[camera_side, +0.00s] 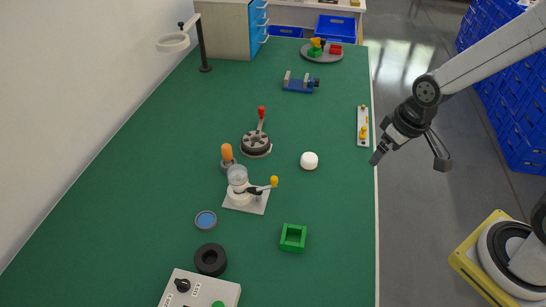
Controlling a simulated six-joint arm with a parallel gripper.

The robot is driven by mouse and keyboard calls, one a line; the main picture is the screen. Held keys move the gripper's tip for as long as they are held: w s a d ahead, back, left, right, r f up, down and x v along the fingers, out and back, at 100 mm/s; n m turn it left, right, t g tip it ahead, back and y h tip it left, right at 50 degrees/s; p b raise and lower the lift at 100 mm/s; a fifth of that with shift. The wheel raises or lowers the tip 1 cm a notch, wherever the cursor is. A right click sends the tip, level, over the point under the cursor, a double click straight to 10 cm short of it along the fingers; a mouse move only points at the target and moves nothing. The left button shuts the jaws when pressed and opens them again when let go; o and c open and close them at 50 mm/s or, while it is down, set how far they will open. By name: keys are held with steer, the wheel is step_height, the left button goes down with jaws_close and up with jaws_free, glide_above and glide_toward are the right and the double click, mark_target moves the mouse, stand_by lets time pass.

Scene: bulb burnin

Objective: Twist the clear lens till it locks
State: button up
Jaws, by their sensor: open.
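A clear lens (237,174) sits on top of a white round fixture on a pale square base plate (252,206), left of the picture's middle. A lever with a yellow knob (274,181) reaches out from the fixture to the right. I cannot tell from this distance how the lens is seated or turned. My gripper (377,157) is at the table's right edge, well to the right of the lens and apart from it. It is open, and no object shows between its fingers.
An orange-handled tool (227,153) stands close behind the lens. A dark round fixture with a red-knobbed lever (256,142) is behind it. A white dome (310,160) lies between my gripper and the lens. A green square frame (293,238) and black ring (210,259) are in front.

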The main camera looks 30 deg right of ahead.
steer(key=w+a+n, duration=0.5)
steer(key=w, duration=0.4)
steer(key=n+g+y, duration=0.2)
steer(key=n+g, duration=0.1)
steer(key=n, duration=0.9)
glide_toward(237, 170)
steer(key=shift+s+d+f, duration=0.15)
steer(key=shift+f, duration=0.25)
steer(key=shift+s+d+f, duration=0.1)
steer(key=shift+d+f, duration=0.05)
steer(key=shift+f, duration=0.25)
steer(key=shift+w+a+f+n, duration=0.1)
steer(key=shift+a+f+n, duration=0.1)
steer(key=shift+a+n, duration=0.35)
steer(key=shift+a+f, duration=0.2)
steer(key=shift+f, duration=1.1)
steer(key=shift+a+f, duration=0.2)
steer(key=shift+f, duration=1.1)
steer(key=shift+a+f, duration=0.15)
steer(key=shift+f, duration=1.1)
steer(key=c, duration=1.1)
